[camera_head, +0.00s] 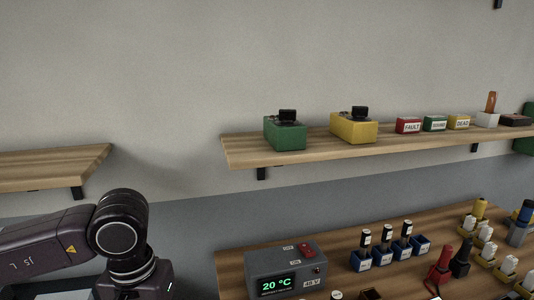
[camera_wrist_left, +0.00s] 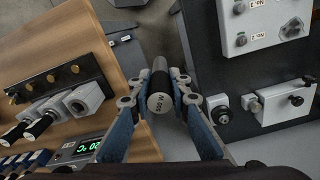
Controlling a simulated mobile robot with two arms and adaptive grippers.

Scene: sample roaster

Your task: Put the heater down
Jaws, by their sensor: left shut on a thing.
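The heater (camera_wrist_left: 160,104) is a dark cylinder with a pale, labelled end, in the middle of the left wrist view. My left gripper (camera_wrist_left: 161,88) is shut on it, with a finger on either side. The heater is held over the gap between the wooden bench and a dark panel; I cannot tell its height. In the head view my left arm comes in at lower left, and its gripper and the heater are out of frame. My right gripper is in neither view.
The wooden bench (camera_head: 232,269) carries a temperature display box (camera_head: 286,270) reading 20 °C and several blue-based parts. A wall shelf (camera_head: 245,152) holds green and yellow boxes. In the left wrist view, grey units (camera_wrist_left: 88,99) line the bench and a grey control box (camera_wrist_left: 262,25) stands right.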

